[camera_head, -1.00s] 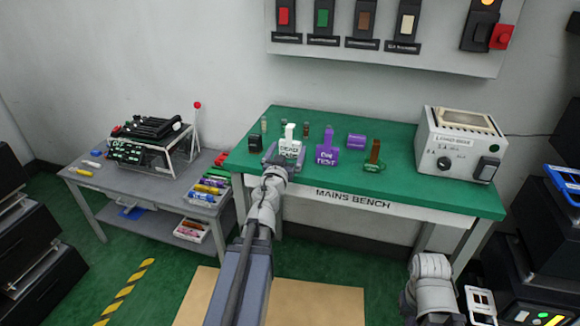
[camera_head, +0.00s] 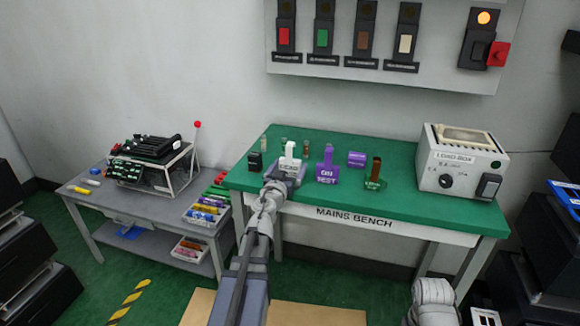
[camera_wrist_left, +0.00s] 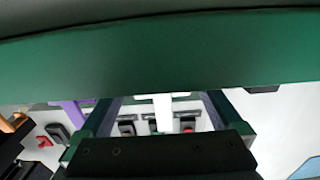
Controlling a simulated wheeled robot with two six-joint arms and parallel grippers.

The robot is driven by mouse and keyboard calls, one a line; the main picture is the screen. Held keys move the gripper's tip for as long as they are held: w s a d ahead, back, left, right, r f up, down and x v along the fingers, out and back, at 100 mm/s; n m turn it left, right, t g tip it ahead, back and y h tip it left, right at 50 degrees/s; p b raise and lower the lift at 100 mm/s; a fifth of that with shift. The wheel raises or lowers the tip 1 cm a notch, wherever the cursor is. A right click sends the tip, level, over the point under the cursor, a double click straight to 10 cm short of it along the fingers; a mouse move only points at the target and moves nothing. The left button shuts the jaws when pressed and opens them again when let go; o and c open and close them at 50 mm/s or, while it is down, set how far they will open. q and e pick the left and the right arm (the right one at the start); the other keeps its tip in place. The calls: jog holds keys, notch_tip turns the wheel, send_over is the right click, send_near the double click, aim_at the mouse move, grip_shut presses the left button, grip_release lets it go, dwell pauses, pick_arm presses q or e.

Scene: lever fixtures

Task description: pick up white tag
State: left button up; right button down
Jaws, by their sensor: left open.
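The white tag (camera_head: 290,158) stands upright on the green bench top, with dark lettering on its front. My left gripper (camera_head: 285,175) is at the near side of the tag, open, and partly covers its lower part. In the left wrist view, the white tag (camera_wrist_left: 162,112) shows as an upright white piece between the two spread fingers of my left gripper (camera_wrist_left: 160,112). Contact with the fingers cannot be made out. Part of my right arm shows at the lower right of the head view, but its gripper does not.
A purple tag (camera_head: 327,168) stands close to the right of the white one.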

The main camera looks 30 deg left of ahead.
aim_at(292, 161)
pick_arm(q)
jog(key=x, duration=0.3)
jog(key=shift+w+a, duration=0.2)
jog(key=shift+w, duration=0.15)
jog(key=shift+c, duration=0.4)
jog(key=c, duration=1)
jog(key=shift+r, duration=0.1)
notch_tip(292, 161, up, 20)
jog(key=p, duration=2)
